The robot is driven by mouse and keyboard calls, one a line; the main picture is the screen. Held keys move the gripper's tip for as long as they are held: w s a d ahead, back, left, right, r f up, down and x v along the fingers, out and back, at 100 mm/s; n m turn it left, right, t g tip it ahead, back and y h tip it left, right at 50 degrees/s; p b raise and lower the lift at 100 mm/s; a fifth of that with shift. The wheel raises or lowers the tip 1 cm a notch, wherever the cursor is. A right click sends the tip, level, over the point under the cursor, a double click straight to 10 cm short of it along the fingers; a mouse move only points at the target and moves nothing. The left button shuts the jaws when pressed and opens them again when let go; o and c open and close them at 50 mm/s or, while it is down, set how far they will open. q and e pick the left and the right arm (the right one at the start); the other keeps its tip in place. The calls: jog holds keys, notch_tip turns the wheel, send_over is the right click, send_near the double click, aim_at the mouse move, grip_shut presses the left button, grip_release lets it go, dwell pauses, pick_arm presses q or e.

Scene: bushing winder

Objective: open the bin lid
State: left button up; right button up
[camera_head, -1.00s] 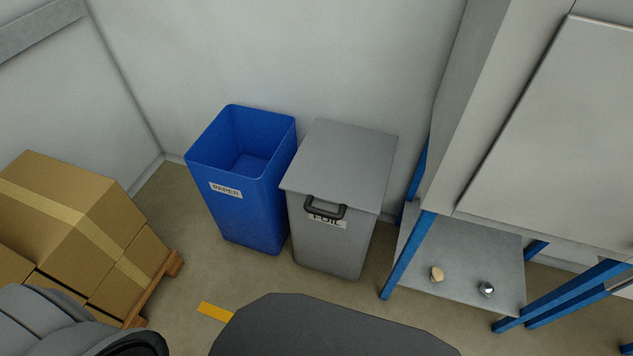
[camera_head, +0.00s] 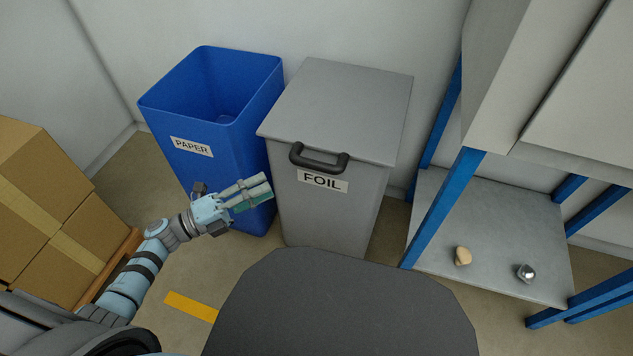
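The grey bin (camera_head: 330,215) labelled FOIL stands upright in the middle of the view. Its flat grey lid (camera_head: 345,105) is closed, with a black handle (camera_head: 318,164) at the front edge above the label. My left gripper (camera_head: 268,185) is low and left of the grey bin, in front of the blue bin. Its two fingers point right toward the grey bin, look slightly parted and hold nothing. It is apart from the handle. My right gripper is not in view.
An open blue bin (camera_head: 178,110) labelled PAPER stands close on the left of the grey bin. Cardboard boxes (camera_head: 50,205) on a pallet are at left. A blue-legged table with a lower shelf (camera_head: 470,220) holding two small objects is at right.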

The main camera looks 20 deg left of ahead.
aim_at(316, 161)
pick_arm(q)
jog(key=b+x, duration=0.1)
jog(key=x, duration=1.3)
jog(key=shift+w+a+r, duration=0.1)
jog(key=shift+a+r, duration=0.05)
grip_shut()
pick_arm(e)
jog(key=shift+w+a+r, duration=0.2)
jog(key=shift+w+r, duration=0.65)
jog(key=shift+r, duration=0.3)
pick_arm(q)
jog(key=shift+r, duration=0.1)
